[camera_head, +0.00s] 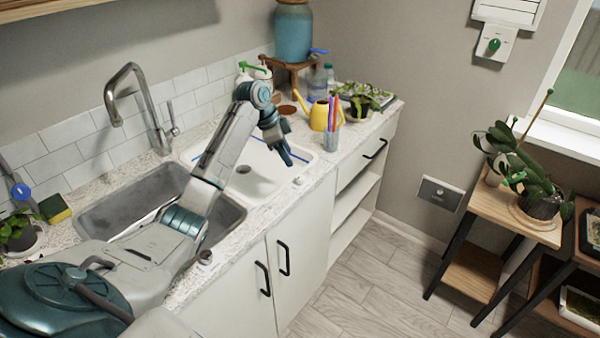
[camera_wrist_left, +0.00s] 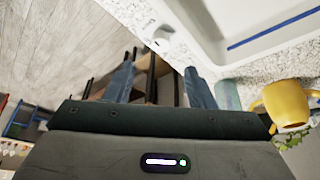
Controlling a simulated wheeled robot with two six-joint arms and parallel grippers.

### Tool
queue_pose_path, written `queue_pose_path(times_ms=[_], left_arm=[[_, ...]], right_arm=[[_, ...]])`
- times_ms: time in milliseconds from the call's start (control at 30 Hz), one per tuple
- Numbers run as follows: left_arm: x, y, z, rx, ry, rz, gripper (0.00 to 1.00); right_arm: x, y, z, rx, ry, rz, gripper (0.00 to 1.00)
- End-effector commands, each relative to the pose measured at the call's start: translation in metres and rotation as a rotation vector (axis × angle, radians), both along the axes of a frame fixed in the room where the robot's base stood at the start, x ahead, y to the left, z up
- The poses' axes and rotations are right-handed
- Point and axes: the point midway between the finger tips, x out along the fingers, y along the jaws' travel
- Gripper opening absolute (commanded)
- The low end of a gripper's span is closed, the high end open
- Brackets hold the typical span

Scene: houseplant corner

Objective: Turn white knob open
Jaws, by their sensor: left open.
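A small white knob (camera_head: 298,181) sits on the front edge of the speckled counter, beside the white basin. It also shows in the left wrist view (camera_wrist_left: 160,42), beyond the fingertips and near the basin corner. My left gripper (camera_head: 284,150) hangs over the white basin, behind and a little left of the knob in the head view. Its two blue fingers (camera_wrist_left: 160,84) are spread apart with nothing between them. The gripper is apart from the knob. Which way the knob is turned cannot be told. My right gripper is not in view.
The white basin (camera_head: 245,187) holds a blue stick. A yellow watering can (camera_head: 319,115) and a cup of pens (camera_head: 332,136) stand right of it. A faucet (camera_head: 150,110) rises behind the grey sink (camera_head: 125,210). The floor (camera_head: 370,285) in front is clear.

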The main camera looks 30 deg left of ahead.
Motion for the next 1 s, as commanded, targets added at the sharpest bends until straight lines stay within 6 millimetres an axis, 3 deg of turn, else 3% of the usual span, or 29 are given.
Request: queue_pose_path(times_ms=[167, 400, 600, 867, 1000], left_arm=[[0.008, -0.012, -0.032, -0.003, 0.005, 0.0, 0.5], [0.018, -0.023, -0.068, -0.002, 0.004, 0.002, 0.5], [0.021, -0.026, -0.082, 0.0, 0.003, 0.001, 0.5], [0.022, -0.026, -0.083, 0.0, 0.001, 0.002, 0.5], [0.022, -0.026, -0.083, 0.0, 0.001, 0.002, 0.24]], right_arm=[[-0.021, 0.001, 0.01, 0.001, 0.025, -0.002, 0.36], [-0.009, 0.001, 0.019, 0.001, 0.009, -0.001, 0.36], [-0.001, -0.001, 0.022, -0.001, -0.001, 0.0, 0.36], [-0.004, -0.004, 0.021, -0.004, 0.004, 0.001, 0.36], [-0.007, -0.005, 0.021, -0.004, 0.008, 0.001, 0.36]])
